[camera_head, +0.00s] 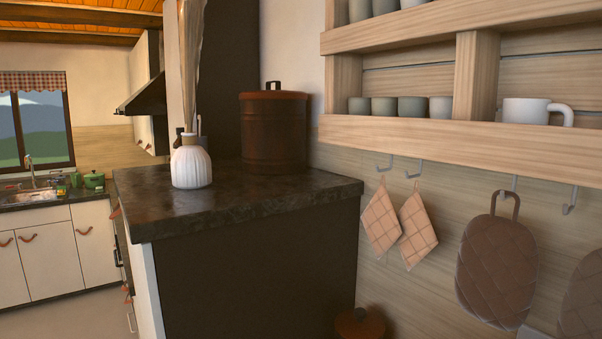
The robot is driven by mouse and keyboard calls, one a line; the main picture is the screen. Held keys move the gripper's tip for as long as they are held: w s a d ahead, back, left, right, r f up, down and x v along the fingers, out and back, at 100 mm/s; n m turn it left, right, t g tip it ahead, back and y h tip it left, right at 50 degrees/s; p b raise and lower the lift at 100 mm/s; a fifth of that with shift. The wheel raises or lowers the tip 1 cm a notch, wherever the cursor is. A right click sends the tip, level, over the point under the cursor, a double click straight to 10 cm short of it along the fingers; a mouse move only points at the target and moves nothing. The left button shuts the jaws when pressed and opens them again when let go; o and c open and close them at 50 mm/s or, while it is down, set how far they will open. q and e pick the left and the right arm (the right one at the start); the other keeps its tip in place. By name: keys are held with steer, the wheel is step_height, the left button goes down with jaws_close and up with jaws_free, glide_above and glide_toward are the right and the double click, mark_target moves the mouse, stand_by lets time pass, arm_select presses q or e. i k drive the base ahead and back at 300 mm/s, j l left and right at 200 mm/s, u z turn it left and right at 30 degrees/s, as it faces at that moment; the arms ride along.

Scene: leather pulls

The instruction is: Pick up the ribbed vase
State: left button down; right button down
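The white ribbed vase (191,167) stands upright on the dark stone countertop (270,208), near its left end. Tall pale dried stems (190,70) rise from the vase's neck. A small dark item shows just behind the neck, partly hidden. Neither of my grippers is in view, and nothing touches the vase from the front.
A brown lidded canister (273,132) stands on the counter to the right of the vase. A wooden shelf (450,140) with several cups juts out at upper right. Potholders (380,222) hang below it. The counter's front is clear. A sink (30,197) is far left.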

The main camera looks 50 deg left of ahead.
mark_target(191, 164)
steer(key=k+j, duration=0.15)
steer(key=k, duration=0.4)
steer(key=u, duration=1.95)
steer(key=j+z, duration=0.1)
steer(key=j, duration=0.15)
steer(key=k, duration=0.05)
